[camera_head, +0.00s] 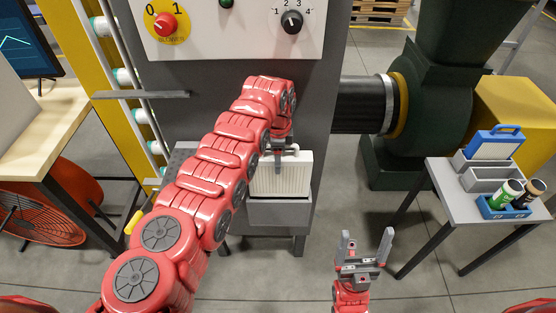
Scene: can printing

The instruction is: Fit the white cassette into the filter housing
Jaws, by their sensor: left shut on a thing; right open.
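The white cassette (283,176) is upright at the front of the grey machine, with its lower edge at the grey filter housing (280,211). I cannot tell how deep it sits in the housing. My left gripper (286,151) is shut on the top of the cassette, at its handle. The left arm hides part of the machine front and the cassette's left upper side. My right gripper (363,245) is open and empty, low over the floor to the right of the housing.
A control panel (235,30) with a red knob is above. A dark green blower (437,110) stands behind. Floor between is clear.

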